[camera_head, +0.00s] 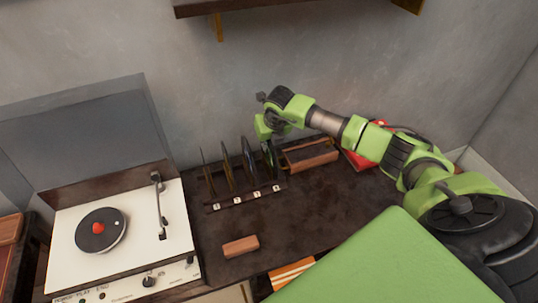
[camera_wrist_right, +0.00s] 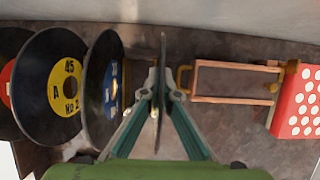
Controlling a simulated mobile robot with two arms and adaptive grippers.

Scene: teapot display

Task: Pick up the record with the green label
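Several records stand upright in a dark slotted rack (camera_head: 245,199) with numbered tags. In the right wrist view, records with a red label (camera_wrist_right: 6,85), a yellow label (camera_wrist_right: 62,88) and a blue label (camera_wrist_right: 106,88) stand to the left. The rightmost record (camera_wrist_right: 163,52) is edge-on, so its label colour cannot be read there; it also shows in the head view (camera_head: 268,160), partly hidden. My right gripper (camera_head: 267,139) is over the rack's right end. Its fingertips (camera_wrist_right: 162,88) are close together, with this record's edge between them. My left gripper is not in view.
A white turntable (camera_head: 150,259) with a dark record (camera_head: 99,243) stands at left. A wooden tray (camera_head: 312,163) and a red white-dotted box (camera_wrist_right: 300,112) are right of the rack. A wooden block (camera_head: 240,246) lies in front. A shelf (camera_head: 290,8) hangs above.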

